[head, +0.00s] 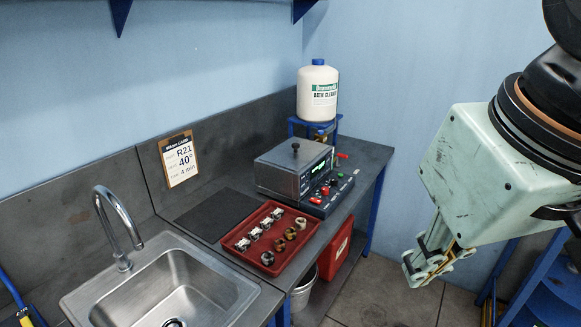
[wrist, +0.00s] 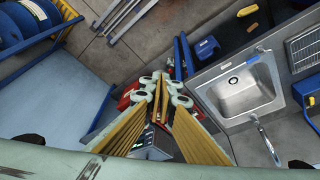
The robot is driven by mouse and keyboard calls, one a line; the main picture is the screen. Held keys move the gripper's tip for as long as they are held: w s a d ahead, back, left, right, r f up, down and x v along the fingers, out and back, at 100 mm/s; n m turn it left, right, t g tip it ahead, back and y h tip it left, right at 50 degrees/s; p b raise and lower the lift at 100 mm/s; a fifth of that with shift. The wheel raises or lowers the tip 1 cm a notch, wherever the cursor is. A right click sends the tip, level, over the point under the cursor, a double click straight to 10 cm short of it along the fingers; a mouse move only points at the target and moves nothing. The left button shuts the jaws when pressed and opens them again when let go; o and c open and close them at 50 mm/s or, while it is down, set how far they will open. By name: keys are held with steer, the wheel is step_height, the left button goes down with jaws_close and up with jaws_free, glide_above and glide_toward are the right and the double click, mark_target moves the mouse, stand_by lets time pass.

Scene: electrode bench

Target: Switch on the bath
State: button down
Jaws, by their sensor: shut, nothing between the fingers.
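The bath (head: 290,165) is a grey metal box with a dark knob on its lid, standing on the dark bench. Its front has a lit green display (head: 318,168) and a sloped control panel (head: 328,193) with red and green controls. The switch labels are too small to read. My gripper (head: 428,270) is in the air to the right of the bench, well apart from the bath, shut and empty. In the wrist view its fingers (wrist: 158,100) meet at the tips, and the bath shows only in part below them (wrist: 152,146).
A red tray (head: 249,262) with several small fittings lies in front of the bath. A steel sink (head: 175,285) with a tall tap is at the left. A white cleaner bottle (head: 317,92) stands on a blue stand behind. A label card (head: 180,158) leans on the backboard. Open floor lies right of the bench.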

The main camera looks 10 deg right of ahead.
steer(key=w+r+n+g+p, duration=0.1)
steer(key=w+r+n+p, duration=0.15)
steer(key=w, duration=0.55)
steer(key=w+r+n+p, duration=0.1)
steer(key=w+r+n, duration=0.3)
steer(key=w, duration=0.5)
steer(key=n+g+p, duration=0.3)
steer(key=n+p, duration=0.9)
steer(key=n, duration=0.9)
glide_above(319, 200)
step_height(319, 200, down, 24)
steer(key=shift+f, duration=0.2)
steer(key=shift+f+p, duration=0.95)
steer(key=shift+f, duration=6.05)
